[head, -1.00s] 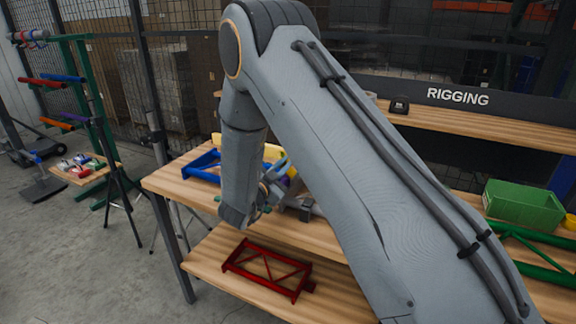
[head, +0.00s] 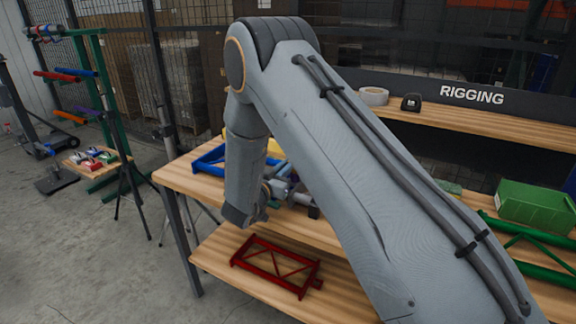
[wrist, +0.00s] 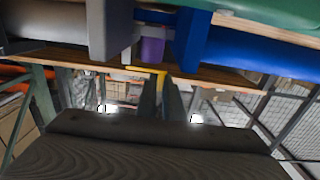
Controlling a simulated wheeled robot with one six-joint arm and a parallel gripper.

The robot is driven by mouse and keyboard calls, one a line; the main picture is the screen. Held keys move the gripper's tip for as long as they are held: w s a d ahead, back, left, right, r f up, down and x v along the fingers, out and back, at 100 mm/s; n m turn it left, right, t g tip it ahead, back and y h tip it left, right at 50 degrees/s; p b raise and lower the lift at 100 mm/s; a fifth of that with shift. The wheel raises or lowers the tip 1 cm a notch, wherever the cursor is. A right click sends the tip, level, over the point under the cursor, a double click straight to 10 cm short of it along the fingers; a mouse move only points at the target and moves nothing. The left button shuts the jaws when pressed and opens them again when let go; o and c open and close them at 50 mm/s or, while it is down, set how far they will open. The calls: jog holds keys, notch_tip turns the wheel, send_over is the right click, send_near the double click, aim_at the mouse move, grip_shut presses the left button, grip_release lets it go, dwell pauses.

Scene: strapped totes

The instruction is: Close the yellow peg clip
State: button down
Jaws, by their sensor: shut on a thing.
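My gripper (wrist: 160,92) shows in the wrist view with its two fingers close together. A thin yellow piece (wrist: 149,70), which looks like part of the yellow peg clip, lies at the fingertips, and my gripper appears shut on it. Most of the clip is hidden, so its open or closed state cannot be told. A purple piece (wrist: 151,50) and a blue tube (wrist: 240,50) are just beyond. In the head view my arm hides the fingertips, and the clip cannot be made out.
A wooden workbench (head: 180,175) holds a blue frame (head: 207,162) and a green bin (head: 535,205). A red frame (head: 275,268) lies on the lower shelf. A tape roll (head: 374,96) sits on the back shelf.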

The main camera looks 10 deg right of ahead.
jog(key=shift+a+f, duration=0.1)
dwell(0.3)
jog(key=c, duration=1.9)
grip_release()
jog(key=shift+o, duration=0.2)
jog(key=shift+b+v, duration=0.75)
jog(key=shift+v, duration=3.15)
